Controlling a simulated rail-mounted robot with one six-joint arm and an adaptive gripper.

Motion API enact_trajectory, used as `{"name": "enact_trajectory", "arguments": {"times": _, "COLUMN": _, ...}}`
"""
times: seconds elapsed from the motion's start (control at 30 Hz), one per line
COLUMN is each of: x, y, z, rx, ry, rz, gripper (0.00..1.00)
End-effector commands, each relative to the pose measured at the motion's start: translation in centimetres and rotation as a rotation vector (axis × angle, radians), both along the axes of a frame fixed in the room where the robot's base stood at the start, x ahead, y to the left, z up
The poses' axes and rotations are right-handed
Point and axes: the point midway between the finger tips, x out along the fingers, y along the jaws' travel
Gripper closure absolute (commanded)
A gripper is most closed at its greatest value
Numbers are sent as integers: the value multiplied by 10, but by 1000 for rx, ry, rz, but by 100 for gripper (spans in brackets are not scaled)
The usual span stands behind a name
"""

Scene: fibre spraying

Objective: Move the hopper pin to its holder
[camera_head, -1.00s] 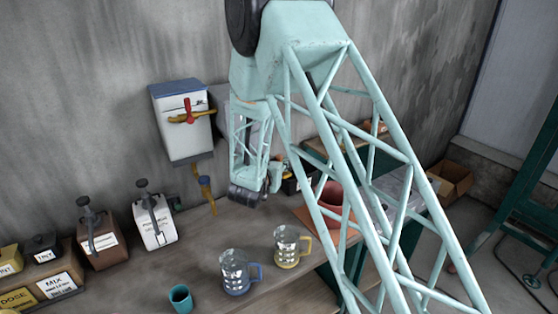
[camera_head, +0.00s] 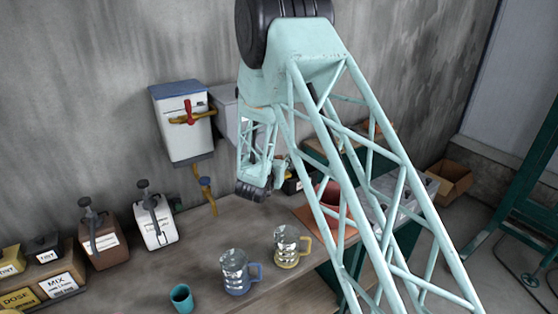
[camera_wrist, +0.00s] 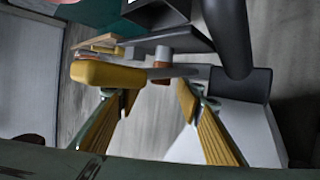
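In the head view a white hopper box (camera_head: 185,130) with a blue lid hangs on the wall. A red lever (camera_head: 188,108) and an orange-yellow handle (camera_head: 192,118) are on its front. I cannot tell which part is the pin, and its holder is not identifiable. In the wrist view my gripper (camera_wrist: 157,95) is open, its two yellow-padded fingers apart with nothing held between them. A yellow handle (camera_wrist: 108,73) on a grey rod lies across the view just beyond the fingertips.
A grey box (camera_head: 227,113) hangs beside the hopper, partly behind my arm. The bench carries a blue-handled mug (camera_head: 235,272), a yellow-handled mug (camera_head: 287,247), a teal cup (camera_head: 181,297), and white (camera_head: 156,222) and brown (camera_head: 104,245) lever containers. The wrist view shows a dark curved pipe (camera_wrist: 228,40).

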Motion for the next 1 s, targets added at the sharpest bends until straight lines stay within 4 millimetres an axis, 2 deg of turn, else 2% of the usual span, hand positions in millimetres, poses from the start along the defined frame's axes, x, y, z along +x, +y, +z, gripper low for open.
{"name": "enact_trajectory", "arguments": {"times": 0.27, "x": 18, "y": -3, "z": -5, "rx": 0, "ry": 0, "rz": 0, "gripper": 66}}
{"name": "enact_trajectory", "arguments": {"times": 0.83, "x": 18, "y": -3, "z": -6, "rx": 0, "ry": 0, "rz": 0, "gripper": 66}}
{"name": "enact_trajectory", "arguments": {"times": 1.0, "x": 18, "y": -3, "z": -6, "rx": 0, "ry": 0, "rz": 0, "gripper": 80}}
